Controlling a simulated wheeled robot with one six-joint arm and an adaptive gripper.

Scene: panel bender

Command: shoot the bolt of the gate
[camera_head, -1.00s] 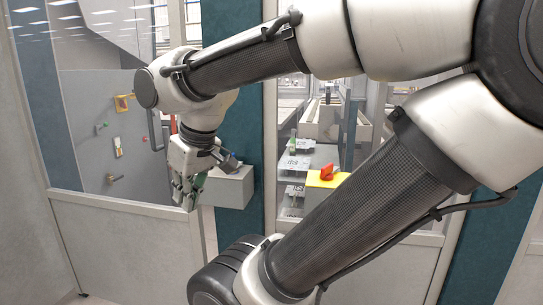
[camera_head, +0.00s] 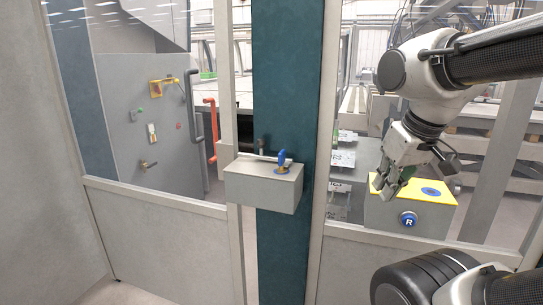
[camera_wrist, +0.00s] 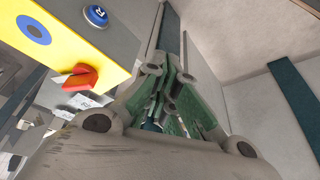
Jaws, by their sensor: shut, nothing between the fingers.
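A thin bar with a dark upright knob (camera_head: 262,143) shows at the back of a grey box on the teal post, beside the gate's edge; I cannot tell for sure whether it is the bolt. A blue key-like piece on a brass base (camera_head: 282,162) stands on this grey box (camera_head: 262,192). My gripper (camera_head: 386,188) is to the right of the post, beside a yellow-topped box, apart from the bar and the gate. In the wrist view my gripper (camera_wrist: 172,108) has its green-padded fingers together, with nothing between them.
The yellow-topped box (camera_head: 440,192) carries a blue R button (camera_head: 408,220); a red switch (camera_wrist: 80,78) on its yellow plate shows in the wrist view. A red handle (camera_head: 211,130) and a grey handle (camera_head: 191,105) stand at left. Glazed panels flank the teal post (camera_head: 282,80).

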